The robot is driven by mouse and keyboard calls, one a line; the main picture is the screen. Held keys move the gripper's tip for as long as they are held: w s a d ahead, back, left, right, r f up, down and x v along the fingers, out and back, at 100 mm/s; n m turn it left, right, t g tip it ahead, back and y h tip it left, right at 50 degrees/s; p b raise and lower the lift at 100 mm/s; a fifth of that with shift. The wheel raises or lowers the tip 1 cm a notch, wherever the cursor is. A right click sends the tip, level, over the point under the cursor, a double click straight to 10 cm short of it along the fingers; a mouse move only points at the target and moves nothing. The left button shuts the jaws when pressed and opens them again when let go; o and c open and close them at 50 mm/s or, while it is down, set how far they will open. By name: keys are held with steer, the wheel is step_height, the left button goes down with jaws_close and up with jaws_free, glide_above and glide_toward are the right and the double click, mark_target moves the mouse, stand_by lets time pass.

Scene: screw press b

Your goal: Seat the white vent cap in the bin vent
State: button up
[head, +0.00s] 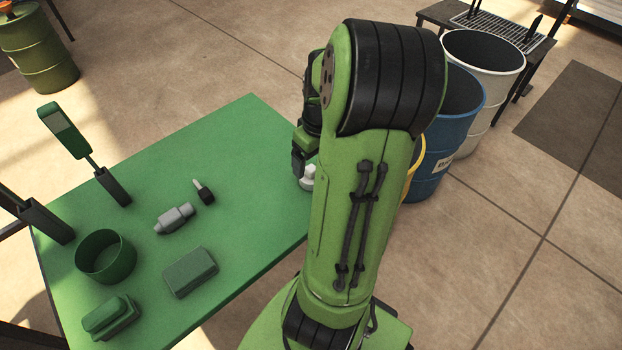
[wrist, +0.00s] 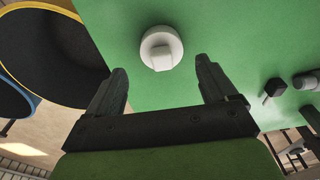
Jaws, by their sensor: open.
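The white vent cap (wrist: 161,48) is a round disc with a raised grip block on top, and it lies on the green table (wrist: 230,30). In the head view the cap (head: 307,178) shows only in part beside my arm, near the table's right edge. My gripper (wrist: 158,75) is open, with its two dark fingers apart. In the wrist view the cap lies just beyond the fingertips, between their lines, and nothing is held. In the head view my gripper (head: 299,165) is partly hidden by my arm. I cannot make out the bin vent in either view.
Yellow-rimmed (head: 412,170), blue (head: 440,150) and white (head: 480,100) bins stand right of the table. A grey fitting (head: 174,219), a small dark-and-light part (head: 204,192), a green block (head: 190,272) and a green round container (head: 106,257) are on the table (head: 240,140).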

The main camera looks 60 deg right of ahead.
mark_target(312, 168)
steer(key=f+b, duration=0.1)
steer(key=f, duration=0.1)
steer(key=f+b, duration=0.1)
steer(key=f, duration=0.2)
steer(key=shift+w+f+b, duration=0.35)
steer(key=shift+b, duration=0.05)
steer(key=shift+r, duration=0.1)
steer(key=shift+a, duration=0.1)
steer(key=c, duration=1)
